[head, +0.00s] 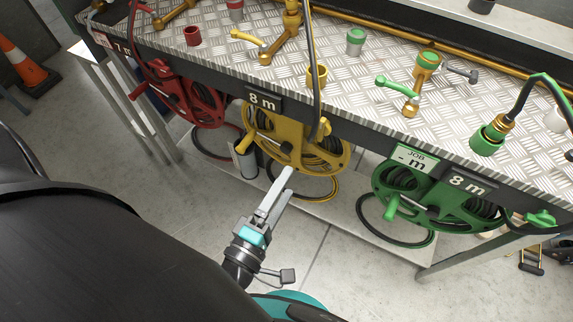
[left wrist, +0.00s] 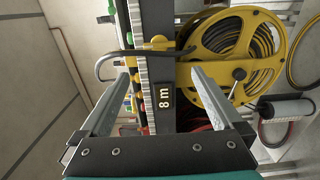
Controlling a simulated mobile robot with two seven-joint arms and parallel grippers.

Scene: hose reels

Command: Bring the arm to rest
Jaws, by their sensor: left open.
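My left gripper (head: 275,195) reaches up from the bottom middle of the head view, in front of the yellow hose reel (head: 300,146). In the left wrist view its two fingers (left wrist: 158,95) stand apart with nothing held between them. The yellow reel (left wrist: 238,50) is beyond the fingers at the upper right there, beside the "8 m" label (left wrist: 164,98). I cannot tell from these views whether a finger touches anything. My right gripper does not show in either view.
A metal-topped bench (head: 330,75) carries valves and cups. A red reel (head: 185,98) hangs at left and a green reel (head: 440,200) at right. A low shelf (head: 340,215) runs beneath. An orange cone (head: 25,62) stands far left. The floor in front is partly clear.

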